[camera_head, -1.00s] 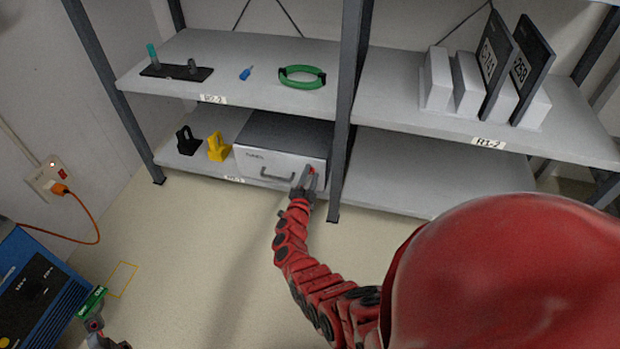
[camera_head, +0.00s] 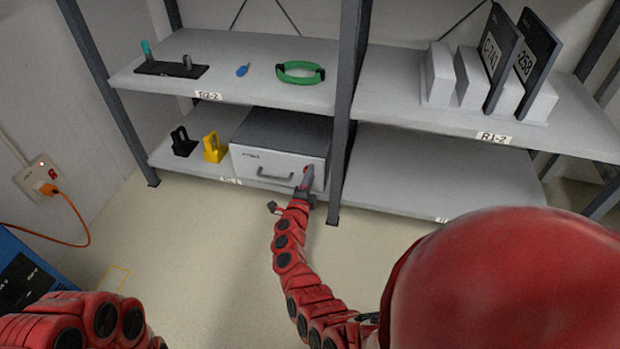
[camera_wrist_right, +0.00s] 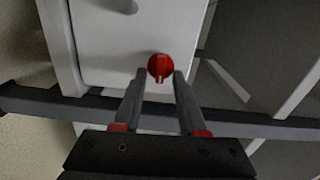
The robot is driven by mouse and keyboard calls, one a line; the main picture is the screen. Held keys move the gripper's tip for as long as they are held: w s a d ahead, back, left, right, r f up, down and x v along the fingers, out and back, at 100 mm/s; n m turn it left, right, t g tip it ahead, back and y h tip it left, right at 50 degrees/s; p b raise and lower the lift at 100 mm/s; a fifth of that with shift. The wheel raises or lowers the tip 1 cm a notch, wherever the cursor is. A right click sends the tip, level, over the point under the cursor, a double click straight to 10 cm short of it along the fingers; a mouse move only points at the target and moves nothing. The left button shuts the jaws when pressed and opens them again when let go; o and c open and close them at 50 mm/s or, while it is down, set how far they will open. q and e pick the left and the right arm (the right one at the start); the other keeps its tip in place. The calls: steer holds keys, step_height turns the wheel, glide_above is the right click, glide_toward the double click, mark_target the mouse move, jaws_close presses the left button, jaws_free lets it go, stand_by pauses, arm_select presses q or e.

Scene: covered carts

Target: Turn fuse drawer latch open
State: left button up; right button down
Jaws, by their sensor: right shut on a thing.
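The fuse drawer is a light grey box (camera_head: 272,165) with a dark top and a bar handle (camera_head: 275,174), on the lower left shelf. Its red round latch (camera_wrist_right: 160,68) is at the front's right side. In the wrist view the latch's raised bar runs about upright in the picture. My right gripper (camera_head: 307,180) is at the latch. In the wrist view the right gripper's fingertips (camera_wrist_right: 159,76) lie on either side of the latch, shut on it. The drawer front looks closed. My left gripper is out of view; only red left arm links show at the bottom left.
A black holder (camera_head: 183,143) and a yellow holder (camera_head: 214,149) stand left of the box. A rack post (camera_head: 342,120) rises close to its right. The upper shelf holds a green ring (camera_head: 300,73) and a blue item (camera_head: 243,70). The lower right shelf (camera_head: 430,175) is bare.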

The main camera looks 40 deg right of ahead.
steer(key=shift+a, duration=0.1)
stand_by(0.3)
steer(key=shift+c, duration=2.4)
jaws_free()
